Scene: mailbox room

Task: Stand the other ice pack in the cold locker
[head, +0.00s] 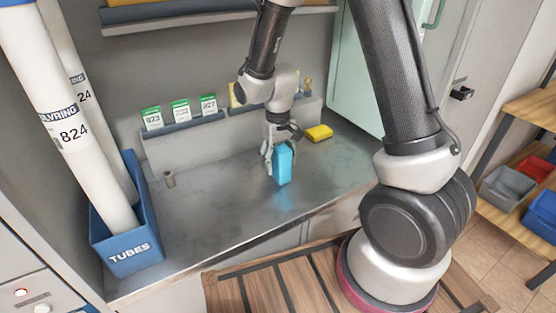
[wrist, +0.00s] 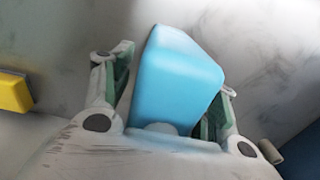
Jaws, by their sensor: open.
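A blue ice pack (head: 284,165) stands upright on the grey metal counter. It also fills the middle of the wrist view (wrist: 178,80). My gripper (head: 270,158) points down at it from above, with its fingers open. In the wrist view my gripper (wrist: 172,88) has one finger on either side of the ice pack; whether either pad touches it I cannot tell. A pale green cabinet (head: 360,70) stands at the back right, partly behind my arm; it may be the cold locker. Its inside is hidden. No second ice pack is visible.
A blue tubes bin (head: 125,240) stands at the counter's left end. Green-topped cards (head: 181,112) line the back ledge. The front middle of the counter (head: 215,225) is clear.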

